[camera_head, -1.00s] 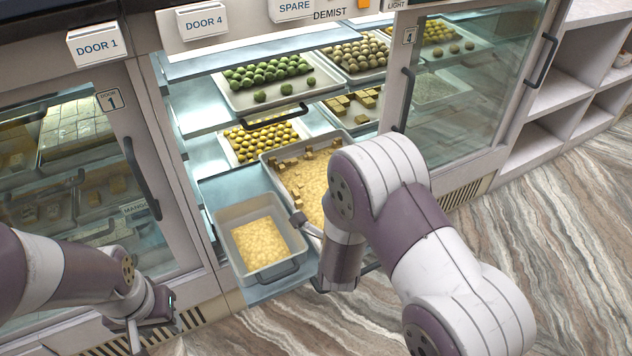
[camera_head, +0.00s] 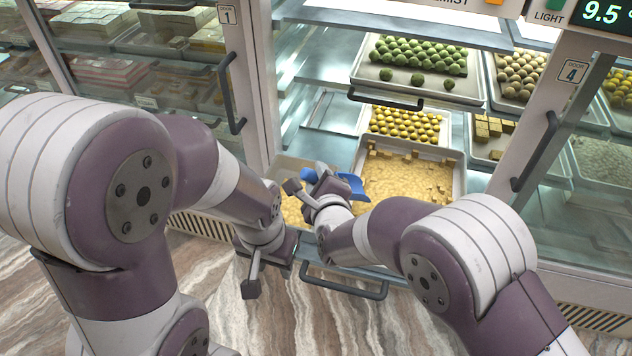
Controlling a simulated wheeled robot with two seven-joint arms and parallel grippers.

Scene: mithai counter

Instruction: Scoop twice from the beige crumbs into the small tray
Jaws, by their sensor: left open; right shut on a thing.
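The large tray (camera_head: 463,182) holds beige crumbs (camera_head: 405,187), with several small cubes along its back and right. The small tray (camera_head: 290,163) stands left of it and also has beige crumbs (camera_head: 292,211) in it. My arms hide much of the small tray. My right gripper (camera_head: 313,185) is shut on a blue scoop (camera_head: 352,186), over the border between the two trays. I cannot tell whether the scoop carries crumbs. My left gripper (camera_head: 270,272) is open and empty, in front of the small tray and below it in the picture.
A tray of green balls (camera_head: 419,75) and a tray of yellow balls (camera_head: 404,124) stand behind. A drawer handle (camera_head: 344,287) sticks out in front. Glass doors with handles (camera_head: 231,95) flank the opening. The patterned floor in front is clear.

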